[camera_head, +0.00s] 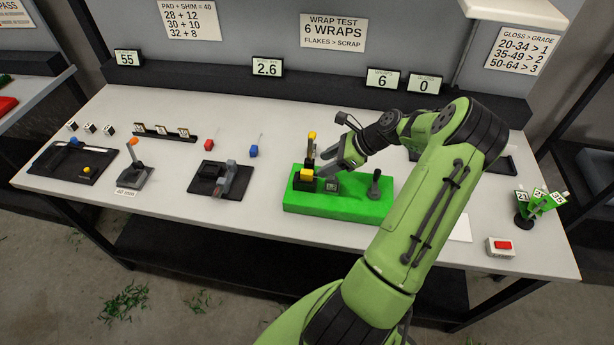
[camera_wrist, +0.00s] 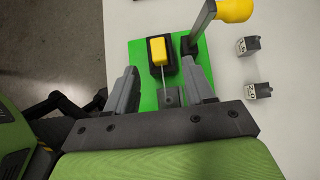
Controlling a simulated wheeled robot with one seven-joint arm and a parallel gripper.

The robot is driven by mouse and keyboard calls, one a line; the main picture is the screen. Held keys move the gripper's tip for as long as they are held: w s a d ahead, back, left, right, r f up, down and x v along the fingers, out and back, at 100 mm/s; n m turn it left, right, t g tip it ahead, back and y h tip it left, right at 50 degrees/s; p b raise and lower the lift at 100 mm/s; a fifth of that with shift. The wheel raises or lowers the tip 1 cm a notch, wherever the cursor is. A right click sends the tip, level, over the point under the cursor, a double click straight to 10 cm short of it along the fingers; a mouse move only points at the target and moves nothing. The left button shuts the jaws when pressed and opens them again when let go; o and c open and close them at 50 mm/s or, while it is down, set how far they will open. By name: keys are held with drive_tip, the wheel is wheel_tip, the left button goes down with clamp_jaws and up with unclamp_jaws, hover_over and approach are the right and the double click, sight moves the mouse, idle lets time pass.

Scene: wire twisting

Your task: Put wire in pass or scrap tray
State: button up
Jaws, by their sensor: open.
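A thin grey wire (camera_wrist: 163,76) shows in the wrist view, running from a yellow block (camera_wrist: 157,50) toward a small dark clamp block between my fingers. The yellow block sits on a black block on the green fixture (camera_head: 335,207); it also shows in the head view (camera_head: 307,173). My gripper (camera_head: 340,160) is above this fixture, beside a lever with a yellow knob (camera_wrist: 234,10). In the wrist view its fingers (camera_wrist: 162,82) are wide apart, with the wire end between them and touching neither. I cannot make out flakes on the wire. No tray is clearly marked pass or scrap.
A red tray (camera_head: 8,104) lies on a side shelf under a partly cut-off "PASS" sign. A black knobbed post (camera_head: 375,186) stands on the fixture. Displays read 6 (camera_head: 382,80) and 0 (camera_head: 425,85). A red button box (camera_head: 500,246) is at right. The bench front is clear.

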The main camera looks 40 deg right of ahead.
sight(308, 172)
drive_tip(key=x, duration=0.5)
drive_tip(key=shift+w+a, duration=0.1)
drive_tip(key=shift+a, duration=0.15)
drive_tip(key=shift+w+a+f, duration=0.15)
drive_tip(key=shift+w+f, duration=0.15)
drive_tip(key=shift+f, duration=0.1)
clamp_jaws()
